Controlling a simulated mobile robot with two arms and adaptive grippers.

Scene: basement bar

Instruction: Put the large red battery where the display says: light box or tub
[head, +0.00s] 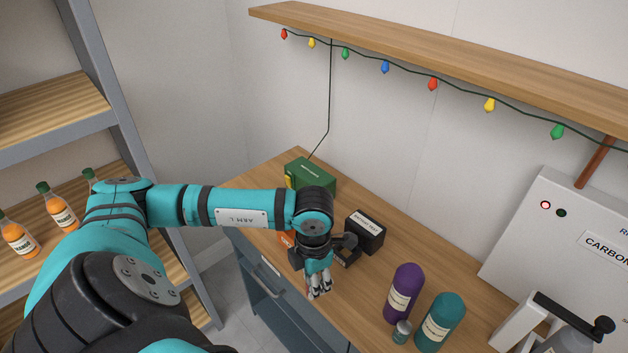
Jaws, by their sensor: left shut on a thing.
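My left gripper (319,286) points down over the wooden counter (386,290), near its front edge. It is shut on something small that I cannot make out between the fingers. I cannot see a large red battery clearly. A black box (365,232) with a small white label, too small to read surely, stands just behind and right of the gripper. A lower dark object (347,256) sits beside the wrist, partly hidden. An orange item (286,238) shows behind my arm, mostly covered. My right gripper is not in view. No readable display shows.
A green box (310,174) stands at the counter's back left. A purple bottle (403,293), a teal bottle (440,321) and a small can (402,332) stand to the right. A white cabinet (560,250) has a red lamp and a dark lamp. A shelf (430,55) overhangs.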

